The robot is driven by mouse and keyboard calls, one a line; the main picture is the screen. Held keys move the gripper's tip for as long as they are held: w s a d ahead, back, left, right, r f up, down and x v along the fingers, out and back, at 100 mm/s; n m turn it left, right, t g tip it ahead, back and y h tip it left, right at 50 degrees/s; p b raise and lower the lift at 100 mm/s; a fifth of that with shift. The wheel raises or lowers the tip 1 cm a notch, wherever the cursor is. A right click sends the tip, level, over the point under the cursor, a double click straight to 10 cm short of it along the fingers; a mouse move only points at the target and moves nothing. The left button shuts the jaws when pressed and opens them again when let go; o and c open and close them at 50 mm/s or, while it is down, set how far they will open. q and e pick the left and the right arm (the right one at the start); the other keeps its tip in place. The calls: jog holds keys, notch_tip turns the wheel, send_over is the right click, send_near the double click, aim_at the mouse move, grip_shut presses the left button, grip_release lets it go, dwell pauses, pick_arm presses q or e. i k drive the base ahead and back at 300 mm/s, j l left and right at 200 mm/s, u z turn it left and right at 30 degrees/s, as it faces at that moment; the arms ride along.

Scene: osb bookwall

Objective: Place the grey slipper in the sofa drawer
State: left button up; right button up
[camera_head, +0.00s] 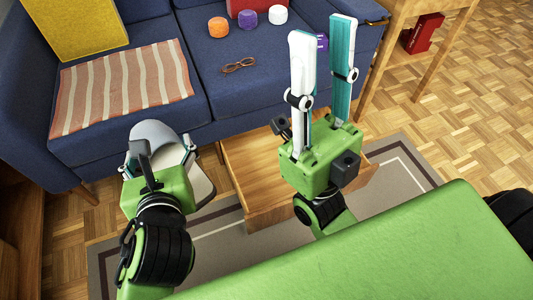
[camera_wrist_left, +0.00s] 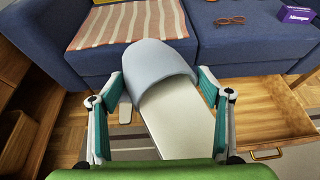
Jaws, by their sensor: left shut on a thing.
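The grey slipper (camera_head: 152,133) is between the fingers of my left gripper (camera_head: 160,158), in front of the sofa and left of the drawer. The left wrist view shows its rounded grey toe (camera_wrist_left: 158,65) and pale sole (camera_wrist_left: 180,120), with my left gripper (camera_wrist_left: 160,88) shut on its sides. The wooden sofa drawer (camera_head: 238,158) is pulled out under the seat; it also shows at the right of the left wrist view (camera_wrist_left: 265,110). My right gripper (camera_head: 322,50) is open and empty, fingers raised over the drawer's right part, hiding some of it.
The blue sofa (camera_head: 195,70) holds a striped cloth (camera_head: 120,88), glasses (camera_head: 238,66), a yellow cushion (camera_head: 80,25) and small round items (camera_head: 248,19). A purple box (camera_wrist_left: 298,17) lies at its right. A wooden table (camera_head: 445,15) stands right, with a red box (camera_head: 424,33).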

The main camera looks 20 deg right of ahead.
aim_at(271, 168)
jog(key=l+u, duration=0.25)
jog(key=l, duration=0.45)
jog(key=l+u, duration=0.25)
jog(key=l, duration=0.4)
jog(key=k+l+u, duration=0.2)
jog(key=l, duration=1.05)
jog(key=k+l, duration=0.15)
jog(key=l, duration=0.45)
jog(key=l+u, duration=0.1)
jog(key=l, duration=0.5)
jog(key=k+l, duration=0.15)
jog(key=l, duration=0.45)
jog(key=i+j, duration=0.15)
jog(key=i, duration=0.15)
